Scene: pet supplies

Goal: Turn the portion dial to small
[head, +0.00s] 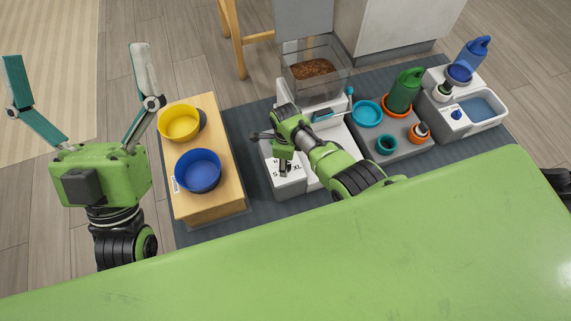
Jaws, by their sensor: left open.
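The white feeder (288,186) stands on the dark mat, with a clear hopper (318,84) of brown kibble on top. Its front panel shows the letters S and XL around the portion dial. My right arm lies over the feeder, and its gripper (284,150) is at the dial panel. The arm and gripper hide most of the dial, so I cannot tell its setting or whether the fingers touch it. The right fingers are too small and overlapped to read. My left gripper (77,55) is raised at the far left, fingers spread wide and empty, away from the feeder.
A wooden stand (212,205) with a yellow bowl (179,123) and a blue bowl (198,170) is left of the feeder. To its right are a grey tray (408,146) with bottle and cups, and a white water unit (487,125). My green body fills the foreground.

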